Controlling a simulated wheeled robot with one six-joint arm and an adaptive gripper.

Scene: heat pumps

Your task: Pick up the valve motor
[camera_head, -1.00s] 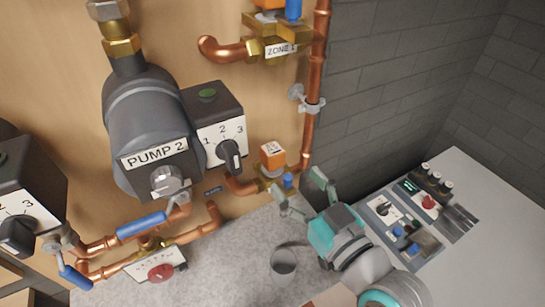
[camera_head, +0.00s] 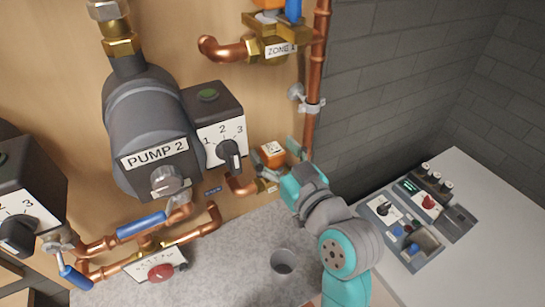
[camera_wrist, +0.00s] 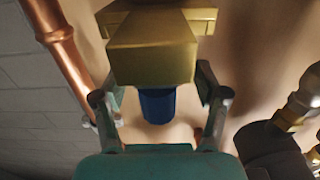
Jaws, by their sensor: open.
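In the wrist view, a brass block (camera_wrist: 155,55) with a blue cylinder (camera_wrist: 157,105) lies between my open fingers (camera_wrist: 160,88). The orange box cannot be made out in that view. My gripper hides part of the valve in the head view, and I cannot tell whether the fingers touch it.
A vertical copper pipe (camera_head: 313,90) runs close to the right of the valve. The Pump 2 control box (camera_head: 215,115) stands above left. The ZONE valve (camera_head: 277,48) is higher up. A grey cup-like hole (camera_head: 283,261) is below, and a control panel (camera_head: 415,215) lies on the right counter.

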